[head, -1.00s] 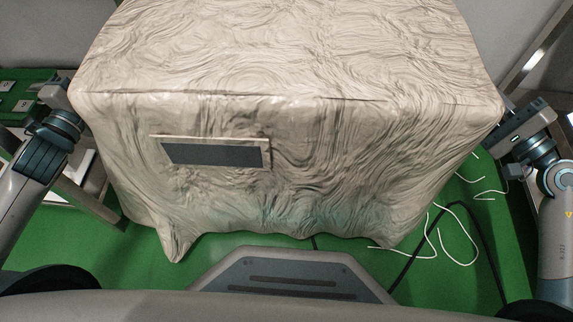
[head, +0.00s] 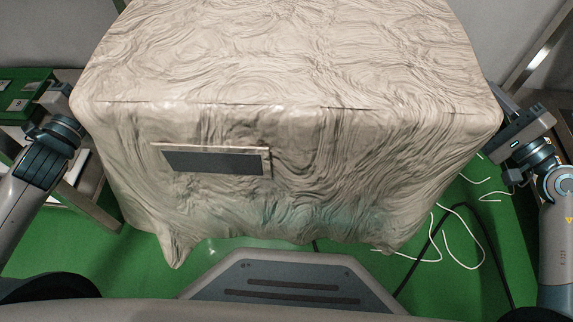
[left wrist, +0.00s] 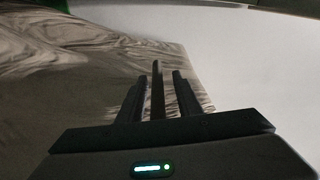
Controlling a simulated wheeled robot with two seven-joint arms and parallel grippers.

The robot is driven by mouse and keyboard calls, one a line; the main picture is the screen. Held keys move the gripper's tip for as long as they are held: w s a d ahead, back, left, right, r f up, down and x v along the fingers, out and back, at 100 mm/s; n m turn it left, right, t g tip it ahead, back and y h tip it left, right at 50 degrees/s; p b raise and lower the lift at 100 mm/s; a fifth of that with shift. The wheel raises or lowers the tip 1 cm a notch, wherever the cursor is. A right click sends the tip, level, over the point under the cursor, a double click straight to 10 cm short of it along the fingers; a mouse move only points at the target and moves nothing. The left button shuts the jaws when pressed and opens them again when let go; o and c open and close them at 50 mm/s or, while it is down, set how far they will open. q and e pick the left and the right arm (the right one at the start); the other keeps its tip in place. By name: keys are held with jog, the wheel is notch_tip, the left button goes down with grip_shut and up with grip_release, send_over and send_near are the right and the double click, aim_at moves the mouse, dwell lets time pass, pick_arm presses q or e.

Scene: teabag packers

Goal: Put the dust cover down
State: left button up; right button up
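The dust cover (head: 300,60) is a wrinkled beige cloth draped over a large box-shaped thing in the head view, hiding it. Its front hangs down to a wavy hem above the green floor. My left gripper (head: 68,92) is at its left front corner. In the left wrist view, the left gripper's fingers (left wrist: 158,92) stand apart, with a thin brown strip between them that may be a cover fold; the cover (left wrist: 85,70) lies beside and behind them. My right gripper (head: 499,150) is at the right front corner; its fingertips are not clearly visible.
A dark panel in a pale frame (head: 215,160) shows on the cover's front. White cords (head: 462,245) and a black cable (head: 425,240) lie on the green floor (head: 120,250) at right. A metal-framed stand (head: 95,205) and green bins (head: 25,90) are at left.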

pick_arm(q)
jog(key=o, duration=0.8)
jog(key=shift+r, duration=0.1)
notch_tip(320, 180, up, 10)
dwell(0.4)
pick_arm(e)
jog(key=o, duration=0.8)
jog(key=v, duration=1.2)
